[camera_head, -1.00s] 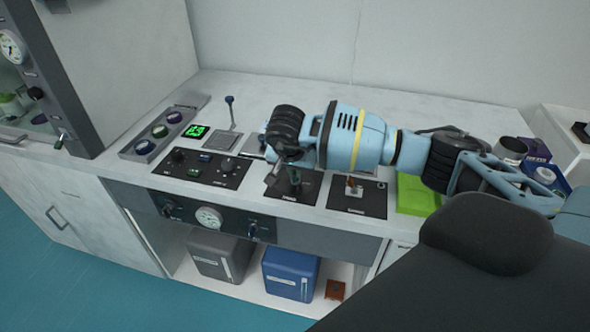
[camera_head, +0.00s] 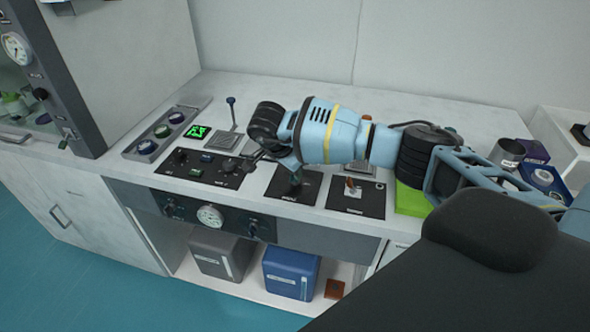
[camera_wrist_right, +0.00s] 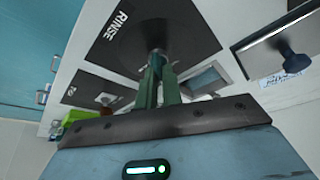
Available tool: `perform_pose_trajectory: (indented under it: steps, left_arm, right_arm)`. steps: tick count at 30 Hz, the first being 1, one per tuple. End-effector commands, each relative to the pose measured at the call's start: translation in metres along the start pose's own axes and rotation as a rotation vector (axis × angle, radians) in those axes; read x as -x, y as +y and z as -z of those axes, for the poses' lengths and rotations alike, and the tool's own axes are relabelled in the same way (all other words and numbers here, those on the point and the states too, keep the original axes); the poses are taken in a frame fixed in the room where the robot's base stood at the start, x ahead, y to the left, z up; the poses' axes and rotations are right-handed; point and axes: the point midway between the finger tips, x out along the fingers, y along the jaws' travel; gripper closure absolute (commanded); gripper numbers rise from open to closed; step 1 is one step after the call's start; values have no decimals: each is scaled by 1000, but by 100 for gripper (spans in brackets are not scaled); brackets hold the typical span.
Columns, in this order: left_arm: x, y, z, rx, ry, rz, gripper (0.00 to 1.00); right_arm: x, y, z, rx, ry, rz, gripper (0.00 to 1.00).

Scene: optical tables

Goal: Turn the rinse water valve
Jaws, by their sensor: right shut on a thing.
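The black plate marked RINSE (camera_wrist_right: 190,40) fills the upper middle of the right wrist view, with the rinse water valve (camera_wrist_right: 157,54) standing on it. Green upright parts lie between that post and my gripper's palm; I cannot separate handle from fingers there. My right gripper (camera_wrist_right: 156,90) is shut on the valve. In the head view the RINSE plate (camera_head: 288,193) lies on the bench, with a green part (camera_head: 295,178) of the valve or grip above it. My right wrist hides much of the grip there. My left gripper is not in view.
A cup (camera_head: 508,153) stands at the right.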

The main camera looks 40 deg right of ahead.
Motion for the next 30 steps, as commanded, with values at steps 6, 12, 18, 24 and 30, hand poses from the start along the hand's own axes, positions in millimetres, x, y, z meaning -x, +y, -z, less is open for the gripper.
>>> perform_pose_trajectory:
  steps: [6,12,18,24,30]
  left_arm:
    - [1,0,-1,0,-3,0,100]
    - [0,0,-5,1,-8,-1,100]
    - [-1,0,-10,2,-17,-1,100]
    - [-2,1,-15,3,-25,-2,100]
    - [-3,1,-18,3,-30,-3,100]
  right_arm:
    - [1,-2,0,-193,0,-79,100]
    - [0,-3,0,-367,0,-152,100]
    - [-1,-4,0,-542,0,-225,100]
    - [-1,-5,1,-700,1,-291,100]
    - [-2,-5,2,-824,-1,-341,100]
